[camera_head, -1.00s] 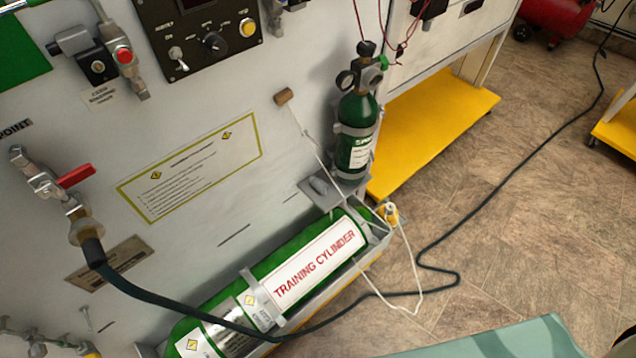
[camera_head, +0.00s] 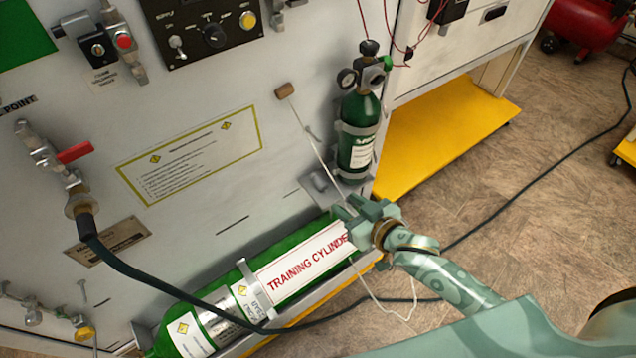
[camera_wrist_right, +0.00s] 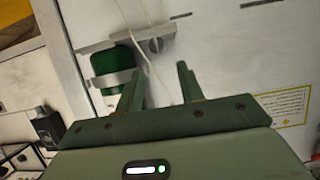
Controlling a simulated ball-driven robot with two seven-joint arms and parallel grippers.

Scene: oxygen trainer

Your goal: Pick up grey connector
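A small grey fitting (camera_head: 320,181) sits on a metal bracket on the panel beside the small green cylinder. It is the likeliest grey connector, but I cannot be sure. It also seems to show in the wrist view (camera_wrist_right: 153,45), past the fingertips. My right gripper (camera_head: 345,211) is over the upper end of the large training cylinder (camera_head: 235,283), just below the bracket. My left gripper is not in view.
The small green cylinder (camera_head: 359,130) with gauges stands at the panel's right edge. A white cord (camera_head: 311,130) hangs from a brown block (camera_head: 285,90). A dark hose (camera_head: 130,281) crosses the training cylinder and runs over the floor. The floor at right is mostly open.

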